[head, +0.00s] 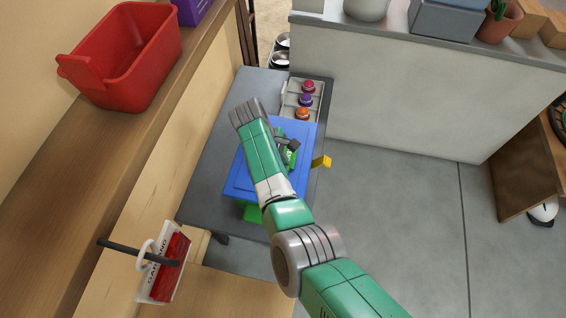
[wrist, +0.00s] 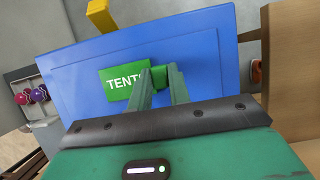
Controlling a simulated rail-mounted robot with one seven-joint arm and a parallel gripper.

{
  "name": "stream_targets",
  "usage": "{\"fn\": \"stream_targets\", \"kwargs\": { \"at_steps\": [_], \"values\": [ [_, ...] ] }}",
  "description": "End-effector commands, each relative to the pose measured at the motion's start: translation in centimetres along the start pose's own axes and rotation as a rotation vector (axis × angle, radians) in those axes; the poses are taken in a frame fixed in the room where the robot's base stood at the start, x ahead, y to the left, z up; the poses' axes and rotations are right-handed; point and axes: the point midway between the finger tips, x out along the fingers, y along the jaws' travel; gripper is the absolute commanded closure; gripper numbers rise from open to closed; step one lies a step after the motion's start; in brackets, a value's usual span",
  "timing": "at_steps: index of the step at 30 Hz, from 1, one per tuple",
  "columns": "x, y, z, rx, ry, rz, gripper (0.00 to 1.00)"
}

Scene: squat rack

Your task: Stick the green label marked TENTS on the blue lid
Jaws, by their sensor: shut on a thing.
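In the head view my gripper (head: 290,157) is over the lid, partly hidden by my arm.
A yellow piece (head: 321,162) juts from the lid's right side. A tray with pink, purple and orange round-topped items (head: 303,100) stands behind the lid on the grey table (head: 212,150). A red bin (head: 125,60) sits on the wooden shelf at left. Open floor lies right.

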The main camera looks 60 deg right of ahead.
Motion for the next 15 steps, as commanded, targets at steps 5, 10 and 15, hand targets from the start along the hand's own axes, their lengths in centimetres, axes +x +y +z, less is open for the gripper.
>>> {"fn": "stream_targets", "kwargs": {
  "at_steps": [5,10,15],
  "values": [
    [0.29,0.01,-0.13,0.0,0.0,0.0,1.0],
    [0.53,0.01,-0.23,0.0,0.0,0.0,1.0],
    [0.77,0.01,-0.33,0.0,0.0,0.0,1.0]
  ]
}}
